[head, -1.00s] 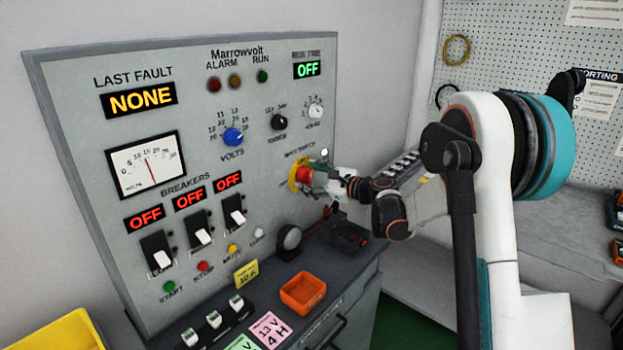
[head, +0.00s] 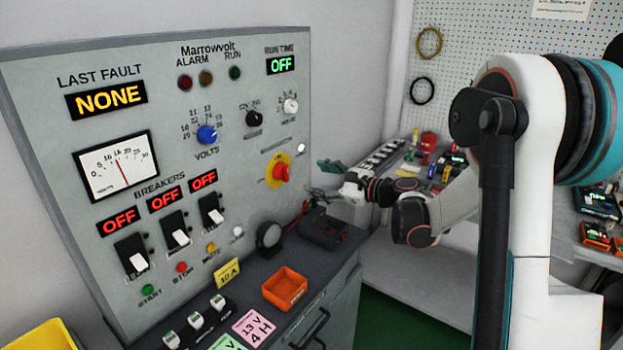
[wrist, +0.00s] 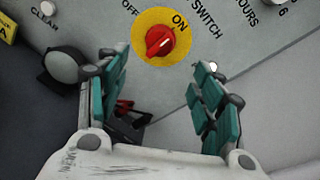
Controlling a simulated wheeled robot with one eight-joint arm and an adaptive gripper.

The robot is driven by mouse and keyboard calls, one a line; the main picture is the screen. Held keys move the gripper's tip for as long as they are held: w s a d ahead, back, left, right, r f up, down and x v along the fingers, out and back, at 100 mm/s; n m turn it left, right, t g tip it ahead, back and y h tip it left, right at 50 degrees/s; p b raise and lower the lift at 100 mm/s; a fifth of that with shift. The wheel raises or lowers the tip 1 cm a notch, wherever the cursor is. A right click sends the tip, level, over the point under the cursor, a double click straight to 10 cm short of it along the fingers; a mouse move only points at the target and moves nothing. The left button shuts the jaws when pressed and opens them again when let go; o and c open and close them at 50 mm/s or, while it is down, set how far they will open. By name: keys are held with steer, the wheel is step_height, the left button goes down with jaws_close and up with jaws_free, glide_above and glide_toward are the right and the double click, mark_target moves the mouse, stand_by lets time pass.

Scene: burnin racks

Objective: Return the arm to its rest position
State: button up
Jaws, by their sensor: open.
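My gripper (head: 325,181) is open and empty in front of the panel's right side, and its two teal-padded fingers (wrist: 158,105) stand wide apart in the wrist view. The red rotary switch (head: 281,172) on its yellow disc is on the panel, to the left of my gripper and apart from it. In the wrist view the red switch (wrist: 160,41) shows beyond the fingertips, between the words OFF and ON. My arm reaches in from the right in the head view.
The grey panel (head: 60,215) has lit displays, knobs and breakers. Below it, a ledge holds an orange tray (head: 285,288), a black clamp-like device (head: 322,230) and a round black part (head: 269,237). A pegboard (head: 480,45) and a bench with several items are at the right.

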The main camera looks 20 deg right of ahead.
steer(key=shift+s, duration=0.1)
stand_by(0.4)
steer(key=s+a+r+n+g+h+p, duration=0.1)
steer(key=s+a+r+n+g+h, duration=0.4)
steer(key=s+a+n, duration=0.85)
steer(key=s+d+f+n+h, duration=0.1)
steer(key=s+d+f+n, duration=0.1)
steer(key=s, duration=0.6)
steer(key=s+d+f+n+h, duration=0.2)
steer(key=s+n, duration=0.1)
steer(key=s, duration=0.4)
steer(key=s+d+f+n+g+h+b, duration=0.1)
steer(key=s+d+f+n, duration=0.1)
steer(key=s, duration=0.6)
steer(key=shift+s+d+f+n+h, duration=0.2)
steer(key=shift+s+f+n+h, duration=0.15)
steer(key=shift+f+n, duration=0.35)
steer(key=shift+r, duration=0.15)
